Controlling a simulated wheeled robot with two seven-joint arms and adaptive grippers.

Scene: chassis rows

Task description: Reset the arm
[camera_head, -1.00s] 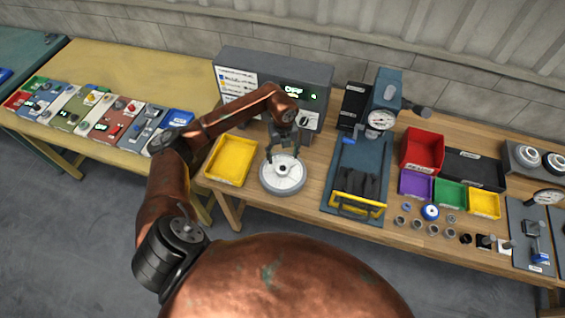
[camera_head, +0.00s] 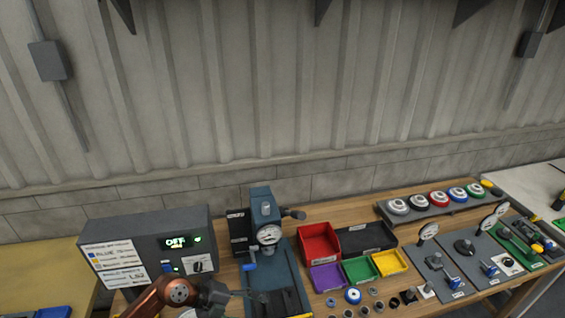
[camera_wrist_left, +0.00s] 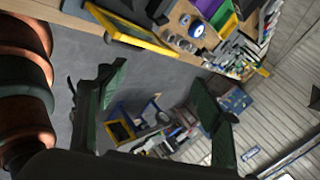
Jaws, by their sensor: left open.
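My left arm (camera_head: 160,296), copper-coloured, reaches in at the bottom edge of the head view, in front of the grey control box. Its dark left gripper (camera_head: 228,296) points right, toward the blue press base, and is small and partly cut off there. In the left wrist view the two green fingers of the left gripper (camera_wrist_left: 158,98) stand wide apart, with grey floor and distant clutter behind the gap. Nothing is between them. My right gripper is in neither view.
The control box (camera_head: 150,240) shows OFF. The blue press (camera_head: 265,225) stands beside it. Red (camera_head: 319,244), purple, green and yellow bins and small rings lie to the right. Open wall space is above the bench.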

